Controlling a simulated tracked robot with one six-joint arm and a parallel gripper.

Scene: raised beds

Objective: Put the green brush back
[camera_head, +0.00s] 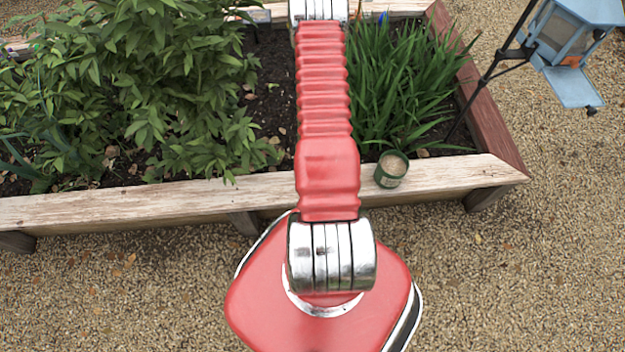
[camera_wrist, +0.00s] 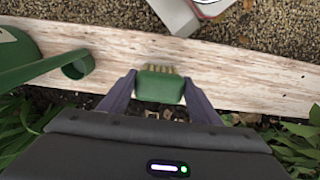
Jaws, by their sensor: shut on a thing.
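In the wrist view, my gripper (camera_wrist: 158,88) is shut on the green brush (camera_wrist: 160,87). The brush's green body sits between the two fingers, and its tan bristles show at the far edge, toward the top of the picture. The brush is seen over the pale wooden edge board; I cannot tell whether it touches the wood. In the head view my arm hides the gripper and the brush.
A green tin (camera_head: 391,169) stands on the bed's front board (camera_head: 440,175), right of my arm. Large green rounded and tube-like parts (camera_wrist: 40,68) fill the wrist view's left side.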

